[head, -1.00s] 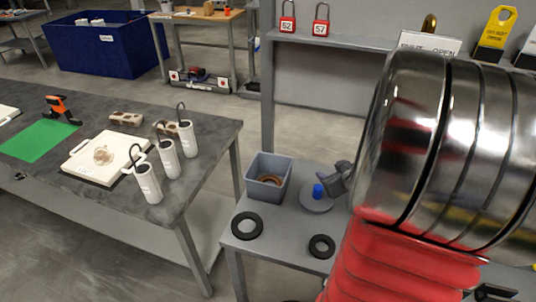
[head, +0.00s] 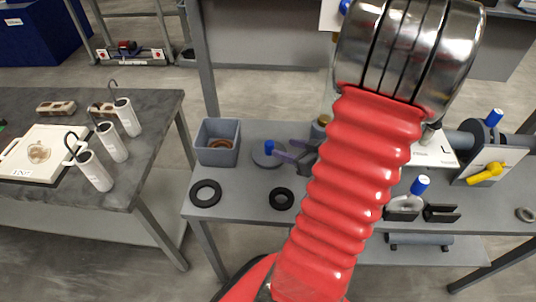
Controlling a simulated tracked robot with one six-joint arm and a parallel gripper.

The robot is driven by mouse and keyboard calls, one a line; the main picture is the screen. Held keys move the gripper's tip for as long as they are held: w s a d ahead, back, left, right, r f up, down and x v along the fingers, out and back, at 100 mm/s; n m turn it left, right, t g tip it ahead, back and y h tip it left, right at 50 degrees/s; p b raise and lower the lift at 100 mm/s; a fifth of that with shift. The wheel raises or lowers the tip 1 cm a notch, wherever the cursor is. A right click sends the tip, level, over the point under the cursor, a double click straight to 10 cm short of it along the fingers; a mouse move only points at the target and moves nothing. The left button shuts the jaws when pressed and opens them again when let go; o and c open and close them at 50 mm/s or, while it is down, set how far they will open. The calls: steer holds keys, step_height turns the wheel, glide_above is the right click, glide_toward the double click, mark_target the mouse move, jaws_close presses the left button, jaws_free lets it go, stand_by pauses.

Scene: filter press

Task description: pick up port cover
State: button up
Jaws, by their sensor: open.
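The port cover (head: 263,161) is a grey disc with a blue knob. It lies flat on the grey bench, right of a small grey bin. My gripper (head: 284,152) is at its right, with its dark grey fingers reaching left toward the blue knob. The fingers are open and hold nothing that I can see. The fingertips are close to the knob, but I cannot tell whether they touch it. My red and chrome arm hides part of the bench to the right.
The grey bin (head: 218,130) holds a brownish ring. Two black rings, a left one (head: 206,193) and a right one (head: 281,199), lie near the bench's front edge. White cylinders with hooks stand on the left table (head: 150,105). Fixtures with blue knobs stand right of my arm.

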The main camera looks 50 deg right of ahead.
mark_target(272, 144)
steer(key=shift+x, duration=4.2)
steer(key=shift+w, duration=0.1)
steer(key=shift+x, duration=2.6)
steer(key=shift+r, duration=0.1)
steer(key=shift+c, duration=0.2)
jaws_close()
